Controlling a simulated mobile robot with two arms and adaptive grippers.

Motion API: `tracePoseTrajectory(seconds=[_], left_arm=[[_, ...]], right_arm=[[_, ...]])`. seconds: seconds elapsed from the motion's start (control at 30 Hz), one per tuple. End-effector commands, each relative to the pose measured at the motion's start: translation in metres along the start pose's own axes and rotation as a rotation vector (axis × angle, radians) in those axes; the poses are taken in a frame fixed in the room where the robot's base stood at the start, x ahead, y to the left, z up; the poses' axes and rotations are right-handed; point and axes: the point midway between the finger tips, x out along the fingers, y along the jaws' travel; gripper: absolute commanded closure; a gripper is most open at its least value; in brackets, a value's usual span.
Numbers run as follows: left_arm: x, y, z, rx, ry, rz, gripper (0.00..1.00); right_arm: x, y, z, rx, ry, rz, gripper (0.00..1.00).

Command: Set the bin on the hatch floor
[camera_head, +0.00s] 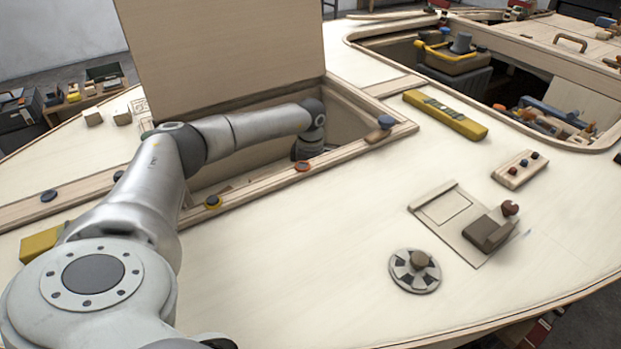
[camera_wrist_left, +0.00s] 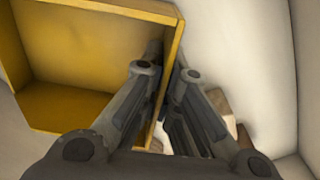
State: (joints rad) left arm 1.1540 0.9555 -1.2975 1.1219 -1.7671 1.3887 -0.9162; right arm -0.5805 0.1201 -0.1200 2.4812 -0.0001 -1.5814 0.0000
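My left arm reaches over the deck and down into the open hatch (camera_head: 352,118); in the head view its gripper is hidden below the hatch rim. In the left wrist view, the yellow bin (camera_wrist_left: 75,55) fills the upper left, open side toward the camera. My left gripper (camera_wrist_left: 168,62) straddles the bin's right wall, one finger inside and one outside, closed on it. The bin is hidden in the head view, and I cannot tell whether its underside touches the hatch floor. My right gripper is not in view.
The raised hatch lid (camera_head: 225,50) stands behind the arm. Small knobs, including a red-ringed one (camera_head: 303,166), line the front rim. Brown blocks (camera_wrist_left: 222,103) lie beside the bin, near pale walls. A yellow level (camera_head: 445,114) and a round disc (camera_head: 414,271) lie on deck.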

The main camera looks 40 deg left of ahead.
Motion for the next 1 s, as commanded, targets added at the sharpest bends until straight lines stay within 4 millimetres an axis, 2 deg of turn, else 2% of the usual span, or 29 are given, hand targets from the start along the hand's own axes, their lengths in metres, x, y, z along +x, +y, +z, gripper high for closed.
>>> tracePoseTrajectory(seconds=[0.13, 0.33, 0.67, 0.8, 1.0], left_arm=[[0.003, 0.0, 0.0, 0.0, 0.0, 0.0, 1.0], [0.002, 0.0, 0.0, 0.0, 0.0, 0.0, 0.73], [0.0, 0.0, 0.0, 0.0, 0.0, 0.0, 0.73], [-0.016, 0.001, 0.0, -0.001, -0.002, 0.003, 0.73], [-0.056, 0.001, 0.0, -0.001, -0.002, 0.004, 0.73]], right_arm=[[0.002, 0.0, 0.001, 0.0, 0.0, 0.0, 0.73], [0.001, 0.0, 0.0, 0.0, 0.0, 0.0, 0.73], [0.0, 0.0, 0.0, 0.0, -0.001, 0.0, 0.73], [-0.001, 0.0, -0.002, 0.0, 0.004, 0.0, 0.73], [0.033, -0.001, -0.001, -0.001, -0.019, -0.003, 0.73]])
